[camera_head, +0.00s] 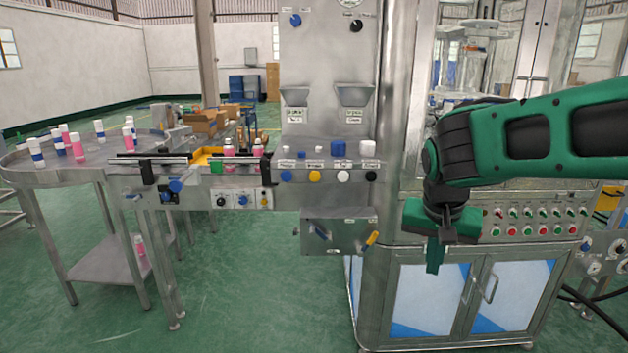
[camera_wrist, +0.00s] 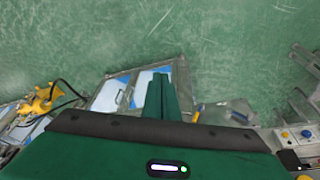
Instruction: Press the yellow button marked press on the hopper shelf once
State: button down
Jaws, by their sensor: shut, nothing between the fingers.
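The hopper shelf (camera_head: 328,160) is a steel ledge under two small hoppers in the head view. Its front edge carries a row of round buttons: blue, yellow, white and black from left to right. The yellow button (camera_head: 314,176) is second from the left; its label is too small to read. My gripper (camera_head: 433,268) points down in front of the cabinet, right of and lower than the yellow button, apart from it. Its green fingers are together with nothing between them; they also show in the wrist view (camera_wrist: 160,82).
A box with blue and yellow levers (camera_head: 338,236) hangs under the shelf. A panel with several red and green buttons (camera_head: 530,222) is behind my gripper. Open green floor (camera_head: 250,300) lies in front.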

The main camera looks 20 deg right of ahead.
aim_at(314, 178)
jog(key=w+a+r+m+t, duration=0.1)
jog(key=w+a+r+t, duration=0.2)
jog(key=w+a, duration=0.6)
jog(key=w+a+r+m+t+h, duration=0.1)
jog(key=w+a+r+m+t, duration=0.1)
jog(key=w+a+r, duration=0.4)
jog(key=w+a+t, duration=0.1)
jog(key=w+a, duration=0.3)
jog(key=shift+w+r, duration=0.15)
jog(key=shift+r, duration=0.05)
jog(key=shift+w+d, duration=0.45)
jog(key=shift+w, duration=0.95)
jog(key=shift+w+d, duration=0.45)
jog(key=shift+w, duration=0.95)
jog(key=shift+w+d, duration=0.45)
jog(key=shift+w, duration=0.95)
jog(key=shift+w, duration=0.1)
jog(key=shift+w+d, duration=0.1)
jog(key=shift+w, duration=0.15)
